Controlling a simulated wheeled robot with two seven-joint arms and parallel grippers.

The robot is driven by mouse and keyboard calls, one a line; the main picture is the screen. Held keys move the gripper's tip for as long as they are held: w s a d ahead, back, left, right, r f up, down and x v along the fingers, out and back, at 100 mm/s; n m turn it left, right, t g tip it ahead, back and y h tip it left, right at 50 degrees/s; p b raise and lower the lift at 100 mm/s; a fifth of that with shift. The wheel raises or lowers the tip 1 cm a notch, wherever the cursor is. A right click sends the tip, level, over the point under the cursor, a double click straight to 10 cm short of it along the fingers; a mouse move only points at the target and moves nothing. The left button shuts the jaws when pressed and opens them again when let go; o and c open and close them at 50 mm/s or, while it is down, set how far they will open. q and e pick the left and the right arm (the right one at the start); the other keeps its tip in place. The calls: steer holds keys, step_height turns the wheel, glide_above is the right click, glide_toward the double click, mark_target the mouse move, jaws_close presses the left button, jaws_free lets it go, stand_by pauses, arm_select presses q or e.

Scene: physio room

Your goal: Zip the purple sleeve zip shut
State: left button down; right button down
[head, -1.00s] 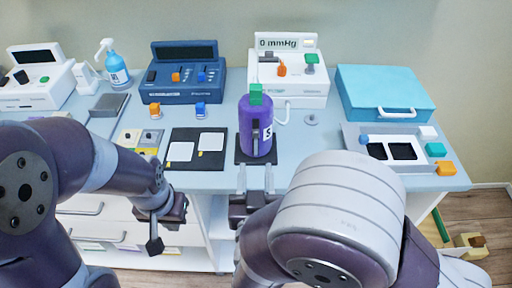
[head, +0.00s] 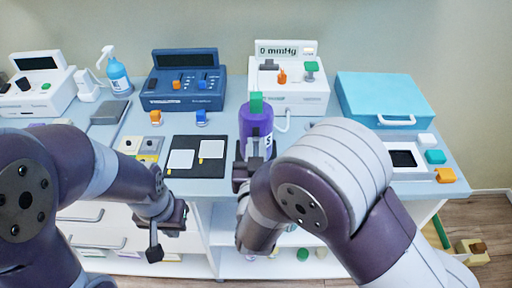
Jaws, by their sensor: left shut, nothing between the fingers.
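The purple sleeve (head: 256,122) stands upright near the front edge of the table. My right gripper (head: 252,150) is in front of the sleeve's lower half. The wrist and fingers cover that part, so the zip and its tab are hidden or too small to make out. I cannot tell whether the fingers hold anything. My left gripper (head: 155,249) is shut and empty, pointing down in front of the drawers, well left of the sleeve.
Left of the sleeve lies a black board with white cards (head: 197,172). Behind stand a blue device (head: 184,98) and a white gauge unit (head: 290,100) reading 0 mmHg. A turquoise case (head: 383,97) is at the right. My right arm hides much of the table's right front.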

step_height(320, 180, down, 7)
steer(key=b, duration=0.5)
steer(key=shift+f+b, duration=0.1)
steer(key=shift+b, duration=0.25)
steer(key=c, duration=1.1)
jaws_free()
steer(key=s, duration=1.2)
steer(key=shift+s, duration=0.35)
